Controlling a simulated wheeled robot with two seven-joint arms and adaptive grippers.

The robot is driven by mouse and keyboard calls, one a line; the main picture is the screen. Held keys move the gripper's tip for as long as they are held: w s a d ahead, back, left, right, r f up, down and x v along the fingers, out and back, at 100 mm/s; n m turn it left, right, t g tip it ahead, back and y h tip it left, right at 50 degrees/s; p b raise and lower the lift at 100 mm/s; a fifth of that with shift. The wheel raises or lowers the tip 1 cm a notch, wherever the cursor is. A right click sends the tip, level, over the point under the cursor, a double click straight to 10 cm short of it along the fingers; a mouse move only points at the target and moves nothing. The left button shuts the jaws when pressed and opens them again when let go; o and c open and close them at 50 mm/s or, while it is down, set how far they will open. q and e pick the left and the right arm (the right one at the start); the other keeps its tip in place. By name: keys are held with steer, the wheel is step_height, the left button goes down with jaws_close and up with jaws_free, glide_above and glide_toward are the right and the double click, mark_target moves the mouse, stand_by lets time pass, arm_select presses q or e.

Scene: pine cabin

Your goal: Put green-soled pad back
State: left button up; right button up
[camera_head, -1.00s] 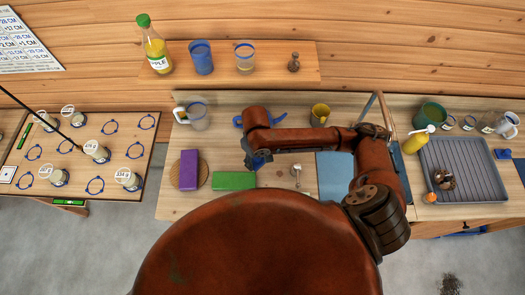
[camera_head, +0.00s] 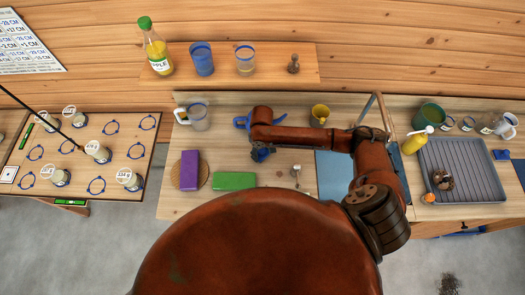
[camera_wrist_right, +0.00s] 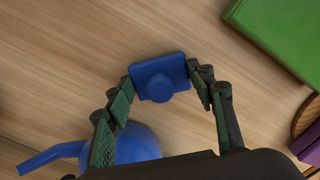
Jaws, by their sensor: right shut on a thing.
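My right gripper (camera_head: 262,153) is shut on a blue pad with a round knob (camera_wrist_right: 160,80). In the right wrist view the pad sits between the fingertips (camera_wrist_right: 161,78), knob toward the camera. Its sole faces away, so I cannot see its colour. In the head view the pad is a small blue patch under the wrist, over the wooden worktop (camera_head: 230,207). I cannot tell its exact height above the worktop. Another small blue piece (camera_head: 502,154) lies at the right, beside the grey tray. My left gripper is not in view.
A blue spouted pot (camera_head: 240,122) stands just behind the gripper. A green block (camera_head: 234,181) and a purple block (camera_head: 189,169) on a round cork mat lie to the left. A spoon (camera_head: 296,171), blue mat (camera_head: 335,178), yellow mug (camera_head: 320,114) and grey ribbed tray (camera_head: 468,168) are to the right.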

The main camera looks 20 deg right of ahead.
mark_target(262, 151)
steer(key=shift+f, duration=0.1)
steer(key=o, duration=1.2)
step_height(262, 151, up, 12)
steer(key=shift+a+r+b, duration=0.1)
steer(key=shift+r+b, duration=0.05)
steer(key=shift+b, duration=0.2)
